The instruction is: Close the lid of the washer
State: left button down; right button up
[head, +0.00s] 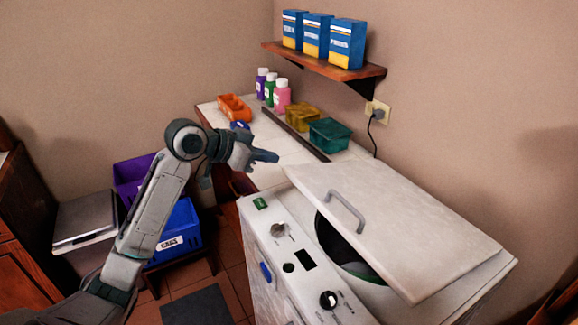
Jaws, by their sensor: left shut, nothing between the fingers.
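The washer (322,300) is a white top-loader at the lower right, with knobs and a dark display on its sloped front panel. Its white lid (410,225), with a grey handle (346,211), is tilted low over the top. It is partly raised at the front, so part of the dark round drum opening (338,247) shows beneath it. My left gripper (266,156) is shut and empty, pointing right, just left of the lid's far left corner; I cannot tell whether they touch. My right gripper is not in view.
A counter (284,160) behind the washer holds bottles (271,92) and bins, including a teal one (329,134). A wooden shelf (330,67) with blue boxes (316,36) hangs above. Purple (132,176) and blue crates (184,228) stand left, behind my left arm.

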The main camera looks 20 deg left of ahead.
pick_arm(q)
jog(key=w+d+f+p, duration=0.1)
jog(key=w+f, duration=0.1)
jog(key=f, duration=0.1)
jog(key=w+d+f+p, duration=0.1)
jog(key=d+f, duration=0.1)
jog(key=w+d+f+p, duration=0.1)
jog(key=w+f+p, duration=0.1)
jog(key=f, duration=0.1)
jog(key=shift+w+d+f, duration=0.25)
jog(key=shift+w+f, duration=0.05)
jog(key=shift+w, duration=0.05)
jog(key=shift+w+d, duration=0.1)
jog(key=b, duration=0.5)
send_over(288, 217)
notch_tip(288, 217, down, 8)
jog(key=shift+f, duration=0.3)
jog(key=shift+r+p, duration=0.1)
jog(key=shift+p, duration=0.2)
